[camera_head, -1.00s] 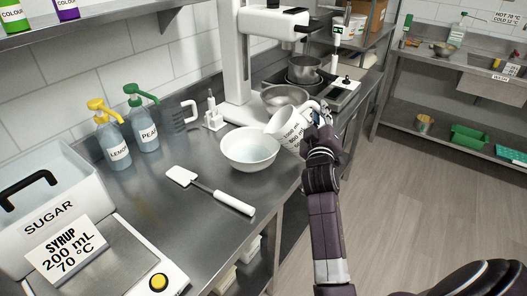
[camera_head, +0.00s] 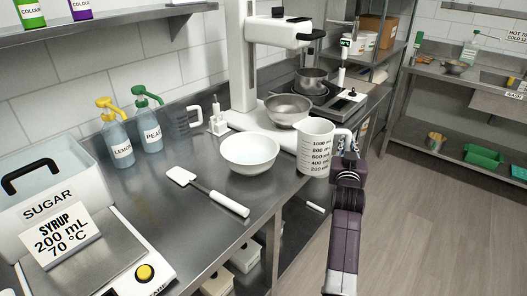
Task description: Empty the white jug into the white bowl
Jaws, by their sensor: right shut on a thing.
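The white jug (camera_head: 316,150), with a volume scale on its side, stands upright just right of the white bowl, near the counter's front edge. My right gripper (camera_head: 345,150) is shut on the jug's handle at its right side. I cannot see inside the jug. The white bowl (camera_head: 249,168) sits on the steel counter, and its inside looks pale. It is apart from the jug. My left gripper is not in view.
A white spatula (camera_head: 208,192) lies in front of the bowl. A steel bowl (camera_head: 288,110) sits behind, by the white depositor stand (camera_head: 243,60). Lemon (camera_head: 118,140) and pear (camera_head: 148,128) pump bottles, a sugar bin (camera_head: 50,190) and a scale (camera_head: 125,270) are left.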

